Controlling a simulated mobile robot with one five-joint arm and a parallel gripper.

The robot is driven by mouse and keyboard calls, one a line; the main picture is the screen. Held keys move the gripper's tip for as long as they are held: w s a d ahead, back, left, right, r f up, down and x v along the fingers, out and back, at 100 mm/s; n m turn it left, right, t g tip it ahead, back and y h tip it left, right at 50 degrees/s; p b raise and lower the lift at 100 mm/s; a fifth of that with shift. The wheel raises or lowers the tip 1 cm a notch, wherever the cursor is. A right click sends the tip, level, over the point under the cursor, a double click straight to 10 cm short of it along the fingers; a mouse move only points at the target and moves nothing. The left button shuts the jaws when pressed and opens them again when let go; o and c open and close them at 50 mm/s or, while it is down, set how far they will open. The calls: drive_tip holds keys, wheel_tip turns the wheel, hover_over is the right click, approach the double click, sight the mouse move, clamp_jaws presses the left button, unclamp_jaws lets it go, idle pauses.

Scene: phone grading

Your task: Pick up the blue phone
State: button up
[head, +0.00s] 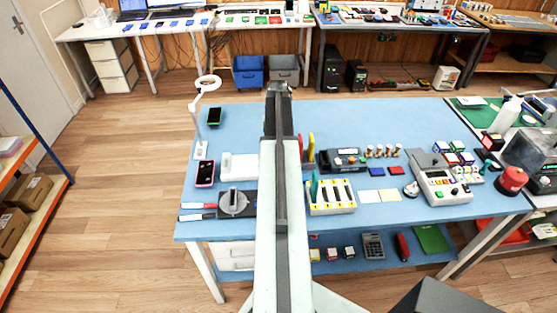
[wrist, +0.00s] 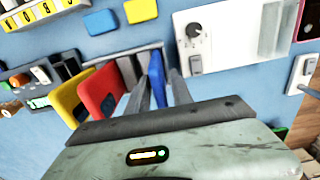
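In the wrist view a blue phone (wrist: 156,76) stands on edge at the right end of a grey rack (wrist: 122,50). A red phone (wrist: 99,92) and a yellow phone (wrist: 68,103) stand to its left. My gripper (wrist: 159,80) is open, with one finger on each side of the blue phone. I cannot tell whether either finger touches it. In the head view my arm hides the blue phone. The red phone (head: 301,145) and yellow phone (head: 311,148) show just right of my arm, and my gripper (head: 279,88) is at its far end.
A white device with a dial (wrist: 195,35) lies beyond the rack. A numbered yellow-and-white tray (head: 331,207) and a dark device (head: 343,158) stand right of my arm. A pink-edged phone (head: 205,173) lies at left.

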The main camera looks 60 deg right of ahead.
drive_tip(key=shift+f, duration=0.1)
clamp_jaws()
drive_tip(key=shift+r+p, duration=2.3)
drive_tip(key=shift+p, duration=0.15)
drive_tip(key=shift+r, duration=0.1)
